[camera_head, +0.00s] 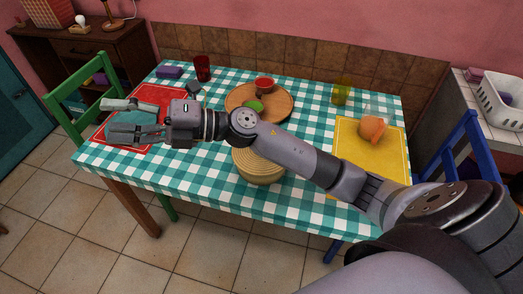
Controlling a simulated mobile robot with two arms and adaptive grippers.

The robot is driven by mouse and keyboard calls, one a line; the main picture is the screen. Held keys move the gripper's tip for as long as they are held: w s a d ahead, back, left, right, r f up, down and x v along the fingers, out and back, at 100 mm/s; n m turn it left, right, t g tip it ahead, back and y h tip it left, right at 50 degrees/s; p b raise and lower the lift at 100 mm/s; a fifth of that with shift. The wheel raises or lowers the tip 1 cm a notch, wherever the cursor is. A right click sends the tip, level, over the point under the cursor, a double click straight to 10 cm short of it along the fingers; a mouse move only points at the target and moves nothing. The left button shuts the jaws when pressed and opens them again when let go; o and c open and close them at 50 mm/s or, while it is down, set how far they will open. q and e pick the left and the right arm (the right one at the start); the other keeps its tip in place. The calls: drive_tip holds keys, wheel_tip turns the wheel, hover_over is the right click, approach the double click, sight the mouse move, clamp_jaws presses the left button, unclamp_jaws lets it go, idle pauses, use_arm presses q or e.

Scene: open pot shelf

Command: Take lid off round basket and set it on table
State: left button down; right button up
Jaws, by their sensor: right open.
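A round, yellowish, ribbed basket (258,167) stands near the front edge of the table (215,185), on the green-and-white checked cloth. My right forearm crosses in front of its upper part, so I cannot tell whether the lid is on it. My right gripper (110,119) is open at the table's left end, over the red placemat and a teal item, well to the left of the basket. I see nothing held between its fingers. My left gripper is not in view.
A red cup (202,68) and purple block (169,72) stand at the back left. A yellow placemat (352,150) with an orange item (372,128) lies right. Chairs flank the table.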

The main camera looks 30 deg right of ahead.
drive_tip(key=d+f+n+g+h, duration=0.7)
drive_tip(key=d+f+n+h, duration=0.1)
drive_tip(key=d+f+h, duration=0.15)
drive_tip(key=d+m+g+h, duration=0.1)
drive_tip(key=d+m+h, duration=0.2)
drive_tip(key=d+h, duration=1.3)
drive_tip(key=d+f+y, duration=0.2)
drive_tip(key=f, duration=0.1)
drive_tip(key=d+f+y+p, duration=0.1)
drive_tip(key=f+y, duration=0.1)
drive_tip(key=f, duration=0.1)
drive_tip(key=d+f+y+p, duration=0.1)
drive_tip(key=d+f+y, duration=0.1)
drive_tip(key=f, duration=0.2)
drive_tip(key=shift+w+d, duration=0.35)
drive_tip(key=shift+f, duration=0.5)
drive_tip(key=f, duration=0.1)
drive_tip(key=f+p, duration=0.1)
drive_tip(key=f, duration=0.2)
drive_tip(key=shift+a+f+p, duration=0.1)
drive_tip(key=shift+a+p, duration=0.2)
drive_tip(key=shift+p, duration=0.1)
drive_tip(key=shift+w+f, duration=0.1)
drive_tip(key=shift+f, duration=0.35)
